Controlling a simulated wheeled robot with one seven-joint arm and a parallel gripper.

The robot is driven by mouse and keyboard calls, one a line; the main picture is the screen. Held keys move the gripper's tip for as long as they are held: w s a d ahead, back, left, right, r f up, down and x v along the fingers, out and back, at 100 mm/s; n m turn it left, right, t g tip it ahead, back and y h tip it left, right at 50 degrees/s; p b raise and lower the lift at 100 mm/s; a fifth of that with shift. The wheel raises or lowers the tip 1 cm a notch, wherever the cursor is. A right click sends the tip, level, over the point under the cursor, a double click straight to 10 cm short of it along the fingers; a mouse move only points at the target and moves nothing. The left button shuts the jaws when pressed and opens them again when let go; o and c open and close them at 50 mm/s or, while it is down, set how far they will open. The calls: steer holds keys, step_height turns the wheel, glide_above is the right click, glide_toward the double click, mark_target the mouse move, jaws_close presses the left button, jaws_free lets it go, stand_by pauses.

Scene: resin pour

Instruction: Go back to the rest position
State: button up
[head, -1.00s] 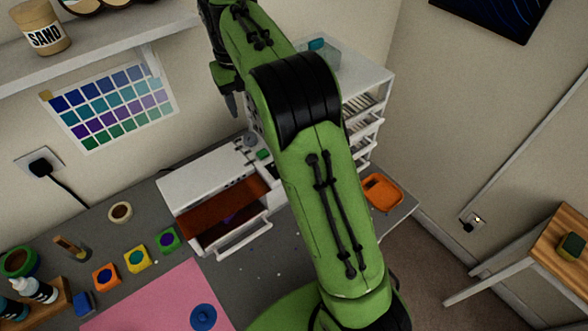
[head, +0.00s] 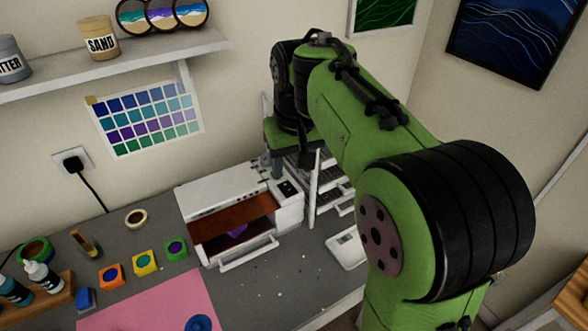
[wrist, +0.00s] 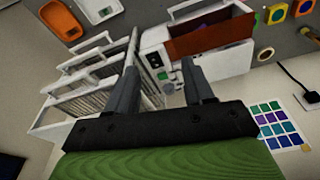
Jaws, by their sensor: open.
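My gripper (head: 276,166) is at the end of my green arm in the head view, in front of the wall above the back right of a white box-shaped machine. In the wrist view my gripper (wrist: 160,68) shows two dark fingers spread apart with nothing between them. The white machine (head: 213,194) has a lowered front with a brown-orange panel, and a purple item (head: 238,230) is inside. The machine also shows in the wrist view (wrist: 230,62), beyond the fingers. Contact between gripper and machine cannot be told.
A white rack (wrist: 95,75) stands close beside the machine. A white scale (head: 347,249) and, in the wrist view, an orange tray (wrist: 60,20) lie nearby. Colored pots, bottles and a pink mat (head: 160,302) occupy the left bench. A shelf (head: 130,58) juts from the wall.

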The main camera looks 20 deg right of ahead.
steer(key=shift+w, duration=0.1)
stand_by(0.3)
steer(key=s+f+t, duration=0.1)
steer(key=s+f, duration=0.1)
steer(key=s, duration=0.8)
steer(key=s+f+t, duration=0.2)
steer(key=s, duration=0.8)
steer(key=shift+s+f, duration=0.3)
steer(key=shift+f, duration=0.1)
